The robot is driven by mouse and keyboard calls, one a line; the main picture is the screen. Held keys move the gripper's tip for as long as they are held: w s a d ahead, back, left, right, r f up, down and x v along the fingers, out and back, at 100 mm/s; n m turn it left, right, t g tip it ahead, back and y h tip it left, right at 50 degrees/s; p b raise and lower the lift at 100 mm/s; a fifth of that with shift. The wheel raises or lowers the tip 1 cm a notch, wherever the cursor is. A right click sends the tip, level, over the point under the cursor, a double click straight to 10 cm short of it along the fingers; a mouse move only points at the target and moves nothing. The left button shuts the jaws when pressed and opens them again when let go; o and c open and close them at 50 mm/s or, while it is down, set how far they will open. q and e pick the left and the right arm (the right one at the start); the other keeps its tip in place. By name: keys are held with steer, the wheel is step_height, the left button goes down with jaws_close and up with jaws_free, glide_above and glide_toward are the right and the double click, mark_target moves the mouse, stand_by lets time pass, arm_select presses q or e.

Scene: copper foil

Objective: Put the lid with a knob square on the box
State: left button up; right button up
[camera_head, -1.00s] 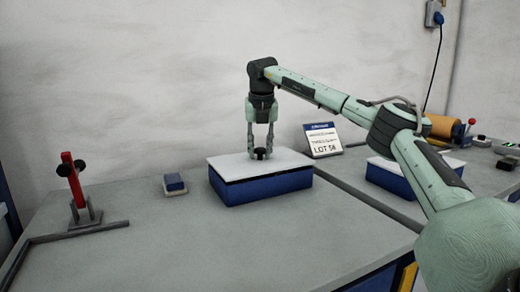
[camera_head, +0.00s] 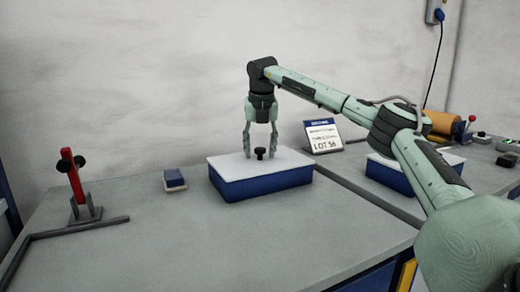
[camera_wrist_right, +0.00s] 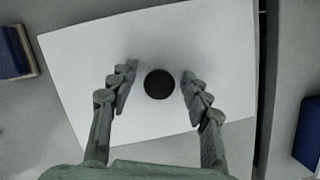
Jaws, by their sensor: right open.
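The white lid (camera_head: 232,167) lies flat on the blue box (camera_head: 264,186), and its edges look lined up with the box walls. The lid's black knob (camera_head: 260,153) stands up near its middle; it also shows in the wrist view (camera_wrist_right: 159,84). My right gripper (camera_head: 261,150) points down over the lid, open, with one finger on each side of the knob. In the wrist view, gaps show between the knob and both fingers (camera_wrist_right: 159,72). My left gripper is not in view.
A small blue block (camera_head: 174,179) lies left of the box. A red post on a stand (camera_head: 74,180) and a dark angled bar (camera_head: 60,231) are farther left. A lot sign (camera_head: 323,136) stands behind right. Another white-topped blue box (camera_head: 390,175) is right.

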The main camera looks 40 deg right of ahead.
mark_target(261, 164)
steer(key=shift+r, duration=0.5)
steer(key=shift+a+r, duration=0.1)
steer(key=shift+r, duration=0.35)
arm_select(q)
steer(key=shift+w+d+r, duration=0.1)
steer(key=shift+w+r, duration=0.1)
arm_select(e)
steer(key=v, duration=1.1)
steer(key=shift+s, duration=0.15)
